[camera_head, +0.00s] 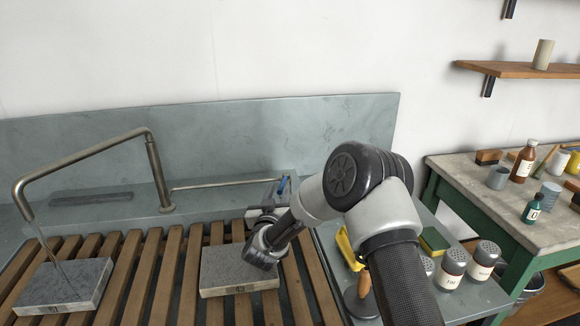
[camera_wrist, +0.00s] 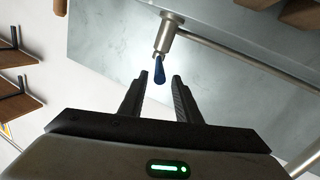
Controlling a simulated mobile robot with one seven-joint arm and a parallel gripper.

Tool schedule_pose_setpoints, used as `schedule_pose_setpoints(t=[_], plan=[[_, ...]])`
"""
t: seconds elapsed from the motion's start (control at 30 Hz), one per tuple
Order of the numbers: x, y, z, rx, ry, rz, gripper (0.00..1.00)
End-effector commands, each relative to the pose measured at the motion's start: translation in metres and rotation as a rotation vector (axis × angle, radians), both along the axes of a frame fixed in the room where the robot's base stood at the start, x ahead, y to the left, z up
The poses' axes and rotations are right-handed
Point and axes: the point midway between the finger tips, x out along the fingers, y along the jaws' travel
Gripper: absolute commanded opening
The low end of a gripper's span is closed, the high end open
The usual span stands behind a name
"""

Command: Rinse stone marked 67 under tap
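A bent metal tap (camera_head: 152,160) stands at the back left. A thin grey streak like running water drops from its spout onto a grey stone slab (camera_head: 68,280) on the wooden slats. A second grey slab (camera_head: 238,268) lies at the middle, partly behind my arm. A blue lever (camera_head: 283,185) ends the tap's side pipe. My gripper (camera_wrist: 160,75) is open, with the blue lever's tip (camera_wrist: 159,68) between its fingertips in the wrist view. I cannot tell whether they touch.
The wooden slats (camera_head: 206,234) span the sink, with a grey backboard (camera_head: 240,135) behind. Shaker cans (camera_head: 453,262) and a yellow item (camera_head: 346,245) stand on the ledge at right. A green-legged table (camera_head: 455,180) with bottles and a wall shelf (camera_head: 510,68) are farther right.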

Motion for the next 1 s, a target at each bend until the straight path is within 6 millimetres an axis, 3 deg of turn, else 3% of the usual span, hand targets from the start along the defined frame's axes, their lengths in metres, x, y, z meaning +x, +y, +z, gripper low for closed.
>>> schedule_pose_setpoints(t=[0.13, 0.23, 0.37, 0.47, 0.57, 0.7, 0.9, 1.0], plan=[[0.003, 0.006, 0.052, 0.016, 0.032, 0.109, 0.30], [-0.006, 0.004, 0.093, 0.017, 0.099, 0.203, 0.30], [-0.036, -0.010, 0.135, 0.006, 0.218, 0.286, 0.30], [-0.069, -0.033, 0.159, -0.003, 0.326, 0.308, 0.30], [-0.112, -0.063, 0.176, -0.007, 0.441, 0.303, 0.30], [-0.186, -0.113, 0.189, 0.009, 0.608, 0.246, 0.30], [-0.294, -0.174, 0.186, 0.069, 0.816, 0.125, 0.30], [-0.337, -0.194, 0.181, 0.102, 0.888, 0.073, 0.30]])
